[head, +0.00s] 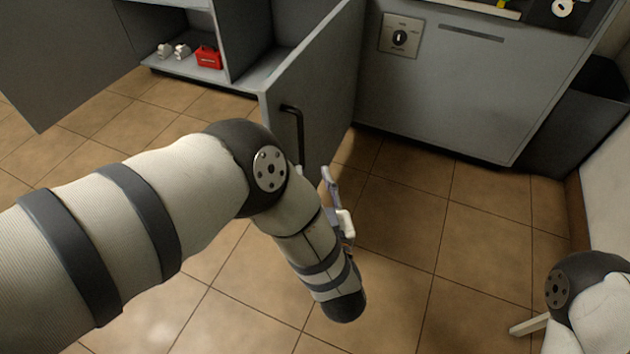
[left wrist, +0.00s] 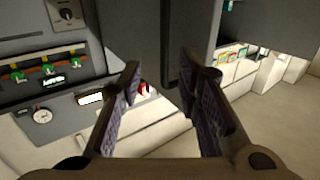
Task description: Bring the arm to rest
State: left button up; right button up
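My left arm reaches in from the left in the head view, bent down at a dark joint. My left gripper (head: 338,205) is mostly hidden behind the forearm, in front of an open grey cabinet door (head: 325,85). The door's black handle (head: 292,125) is up and left of the gripper there. In the left wrist view the gripper (left wrist: 165,82) has its two fingers wide apart with nothing held. A dark vertical bar, seemingly the handle (left wrist: 168,45), shows beyond the fingertips.
The open cabinet (head: 190,62) holds a red box (head: 208,57) and small white items on its shelf. A grey cabinet with a rotary switch (head: 400,38) stands right of the door. A dark bin (head: 580,120) is farther right. Tiled floor (head: 440,240) is clear.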

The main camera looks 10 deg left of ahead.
pick_arm(q)
jog(key=shift+s+d, duration=0.25)
jog(key=shift+s, duration=0.3)
